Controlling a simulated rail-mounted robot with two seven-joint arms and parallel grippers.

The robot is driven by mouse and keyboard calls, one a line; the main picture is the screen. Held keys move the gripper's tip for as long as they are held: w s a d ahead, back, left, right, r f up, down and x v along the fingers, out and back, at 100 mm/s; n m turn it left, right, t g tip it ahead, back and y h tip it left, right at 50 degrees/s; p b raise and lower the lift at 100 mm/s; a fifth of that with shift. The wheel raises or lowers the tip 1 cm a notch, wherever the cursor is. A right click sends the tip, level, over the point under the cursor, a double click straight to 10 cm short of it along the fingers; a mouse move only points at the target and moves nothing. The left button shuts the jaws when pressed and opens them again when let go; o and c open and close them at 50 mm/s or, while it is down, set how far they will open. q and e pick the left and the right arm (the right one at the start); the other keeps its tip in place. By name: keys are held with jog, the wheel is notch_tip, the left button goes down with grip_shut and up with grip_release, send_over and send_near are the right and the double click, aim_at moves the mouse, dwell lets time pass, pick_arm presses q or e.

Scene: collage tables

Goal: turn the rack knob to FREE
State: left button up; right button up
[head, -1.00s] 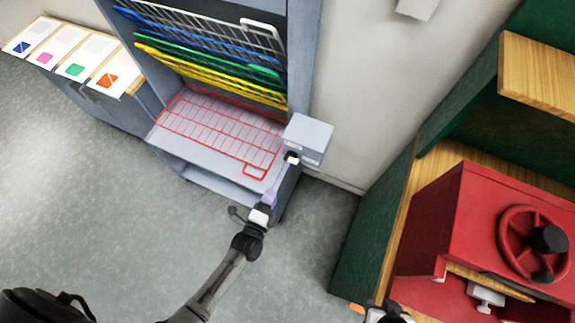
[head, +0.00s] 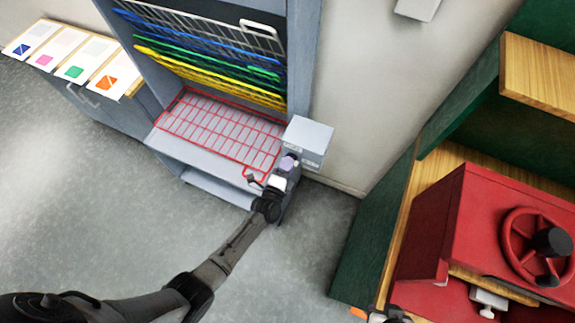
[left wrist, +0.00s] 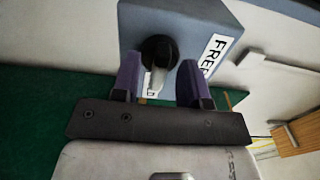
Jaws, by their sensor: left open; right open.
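The rack knob (left wrist: 158,52) is black with a pale pointer bar, on a grey-blue box (head: 310,138) at the right side of the rack. In the left wrist view the pointer aims down, toward a partly hidden white label, and the FREE label (left wrist: 213,52) lies to the knob's right. My left gripper (head: 288,164) is open, its purple fingers on either side of the knob in the wrist view; I cannot tell whether they touch it. In the head view the gripper hides the knob. My right gripper (head: 390,316) is only partly visible at the bottom edge.
The rack has white, blue, green and yellow shelves (head: 205,75) raised, and a red wire shelf (head: 215,130) lowered. A red press with a handwheel (head: 535,245) stands at right on a wood-topped green bench. Cards (head: 75,58) lie on a cabinet at left. Floor between is clear.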

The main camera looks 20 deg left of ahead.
pick_arm(q)
jog(key=shift+c, duration=0.2)
grip_shut()
dwell(0.3)
jog(key=shift+n+p, duration=0.35)
jog(key=shift+n, duration=8.55)
